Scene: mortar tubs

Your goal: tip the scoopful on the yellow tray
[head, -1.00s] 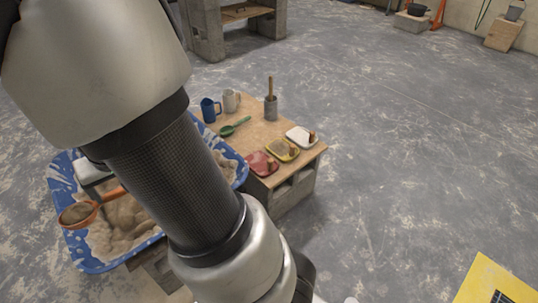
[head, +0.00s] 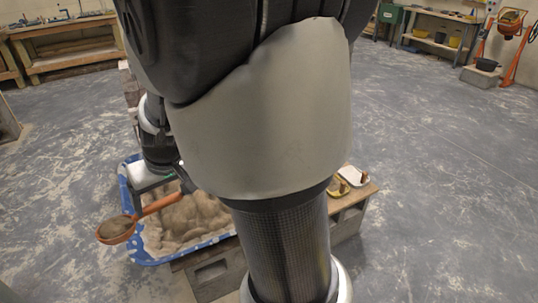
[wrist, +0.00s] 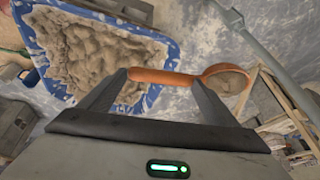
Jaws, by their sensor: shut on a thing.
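The orange scoop (head: 116,229) holds a grey-brown scoopful in its bowl. My gripper (wrist: 160,77) is shut on the scoop's handle, and the bowl (wrist: 226,82) lies to the right in the wrist view. In the head view the scoop is at the left edge of the blue tub (head: 150,258), bowl side up, roughly level. The yellow tray (head: 337,187) shows only in part at the right, behind my arm, with a small brown piece at it. The scoop is well apart from it.
The blue tub holds heaped mortar and also shows in the wrist view (wrist: 165,52). A white tray (head: 353,177) sits beside the yellow one on a wooden board (head: 364,192) on blocks. My arm hides the rest of the board. The floor at right is clear.

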